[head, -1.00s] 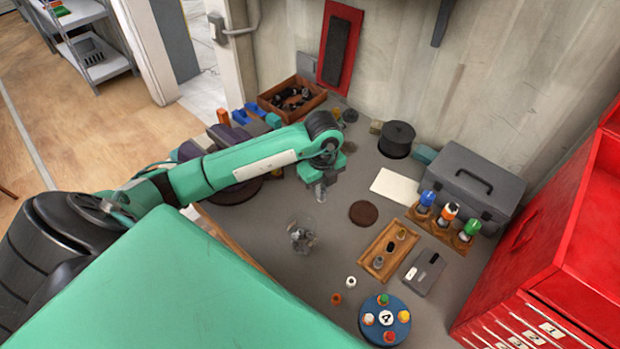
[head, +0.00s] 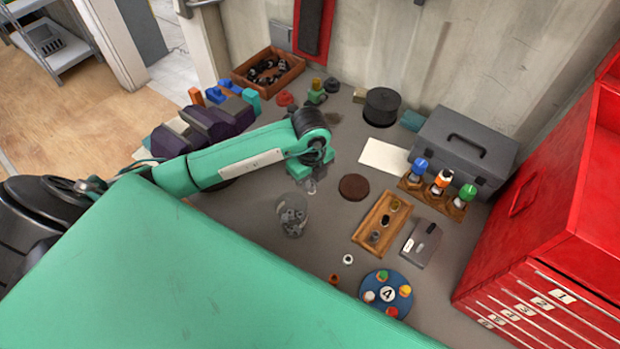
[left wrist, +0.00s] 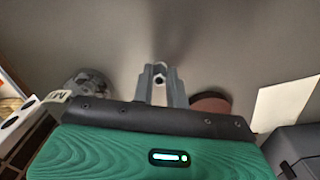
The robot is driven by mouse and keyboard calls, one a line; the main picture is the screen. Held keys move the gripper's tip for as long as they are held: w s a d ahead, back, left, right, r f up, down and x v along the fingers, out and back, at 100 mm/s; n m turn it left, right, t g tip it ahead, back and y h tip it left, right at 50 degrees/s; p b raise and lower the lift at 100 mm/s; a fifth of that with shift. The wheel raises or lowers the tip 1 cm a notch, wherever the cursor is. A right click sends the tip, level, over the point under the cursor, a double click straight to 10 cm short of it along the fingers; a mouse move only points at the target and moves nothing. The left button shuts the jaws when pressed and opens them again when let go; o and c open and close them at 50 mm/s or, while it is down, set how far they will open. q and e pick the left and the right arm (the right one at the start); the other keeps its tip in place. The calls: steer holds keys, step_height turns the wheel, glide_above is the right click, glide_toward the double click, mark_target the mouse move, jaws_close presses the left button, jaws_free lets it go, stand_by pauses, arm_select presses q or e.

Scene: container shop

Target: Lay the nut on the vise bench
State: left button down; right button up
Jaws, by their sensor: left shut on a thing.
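My left gripper (head: 311,187) is above the grey bench top (head: 325,240), just behind a clear jar (head: 293,215) with grey metal pieces in it. In the left wrist view its two grey fingers (left wrist: 160,80) are shut on a small metal nut (left wrist: 159,79), whose dark hole shows between the tips. In the head view the nut is too small to make out clearly. The height of the fingers above the bench is hard to judge. My right gripper is not in view.
A brown disc (head: 354,187), a wooden tray (head: 359,243) and a white sheet (head: 385,157) lie to the gripper's right. A blue round plate (head: 375,276) with coloured pegs is nearer. A grey toolbox (head: 462,150) and red cabinet (head: 535,230) stand at right.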

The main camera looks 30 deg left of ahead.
arm_select(q)
steer(key=c, duration=1.5)
jaws_free()
steer(key=shift+w+a+f, duration=0.1)
steer(key=shift+w+a, duration=0.05)
steer(key=shift+a, duration=0.05)
steer(key=shift+c, duration=0.2)
steer(key=shift+o, duration=0.8)
steer(key=shift+a, duration=0.1)
steer(key=shift+r, duration=0.2)
steer(key=shift+r+p, duration=0.2)
steer(key=shift+p, duration=0.2)
step_height(320, 180, up, 12)
steer(key=p, duration=0.7)
steer(key=shift+p, duration=0.4)
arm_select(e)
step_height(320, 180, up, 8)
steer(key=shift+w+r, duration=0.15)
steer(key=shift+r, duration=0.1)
